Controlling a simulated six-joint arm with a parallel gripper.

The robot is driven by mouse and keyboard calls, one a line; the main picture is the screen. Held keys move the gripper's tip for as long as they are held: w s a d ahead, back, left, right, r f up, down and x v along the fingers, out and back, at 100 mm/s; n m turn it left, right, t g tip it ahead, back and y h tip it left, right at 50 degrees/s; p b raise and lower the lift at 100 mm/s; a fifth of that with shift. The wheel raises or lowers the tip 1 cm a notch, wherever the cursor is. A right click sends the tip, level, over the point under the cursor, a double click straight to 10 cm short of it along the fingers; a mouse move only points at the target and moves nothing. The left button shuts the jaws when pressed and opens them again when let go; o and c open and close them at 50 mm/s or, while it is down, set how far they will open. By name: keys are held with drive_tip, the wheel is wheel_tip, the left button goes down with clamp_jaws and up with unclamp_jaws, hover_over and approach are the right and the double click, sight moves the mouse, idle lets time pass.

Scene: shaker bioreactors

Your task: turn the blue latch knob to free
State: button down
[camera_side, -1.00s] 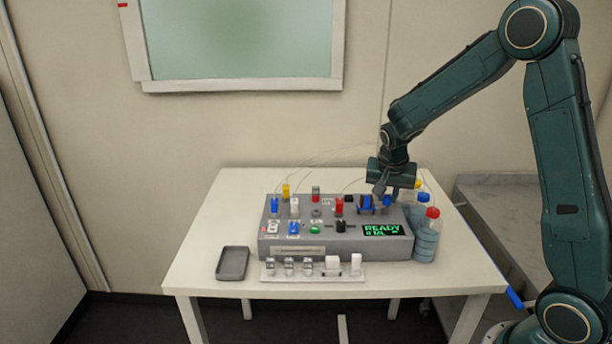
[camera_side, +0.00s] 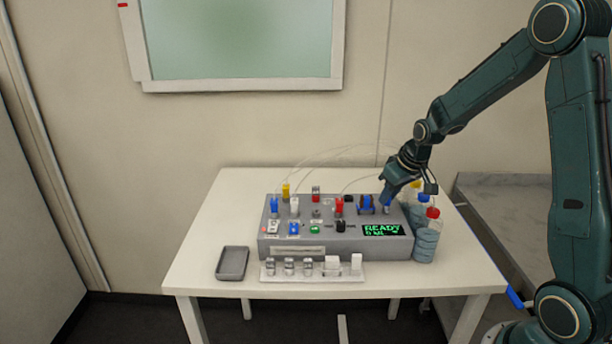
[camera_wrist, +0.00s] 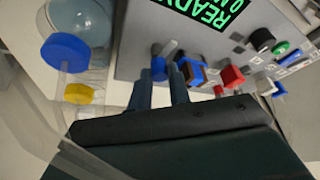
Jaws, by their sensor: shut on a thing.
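The blue latch knob (camera_wrist: 158,65) is at the right end of the grey console (camera_side: 290,245), beside the READY display. In the wrist view it lies between the two fingers of my gripper (camera_wrist: 161,78), with a grey bar beside it. My gripper (camera_side: 387,208) is shut on the knob. In the side view the fingers largely hide the knob, and my wrist leans in from the upper right.
Bottles with red (camera_side: 433,212), blue and yellow caps stand close to the right of the console. A blue clip-like part (camera_side: 366,203) sits just left of my gripper. A dark tray (camera_side: 232,263) and a white rack (camera_side: 310,273) are in front.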

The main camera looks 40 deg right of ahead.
drive_tip(key=shift+d+n+y, duration=0.1)
drive_tip(key=shift+n+y, duration=0.2)
drive_tip(key=shift+n, duration=0.6)
drive_tip(key=shift+r, duration=0.1)
drive_tip(key=c, duration=1.3)
unclamp_jaws()
drive_tip(key=v, duration=1.3)
drive_tip(key=shift+s+r, duration=0.2)
drive_tip(key=shift+r, duration=0.1)
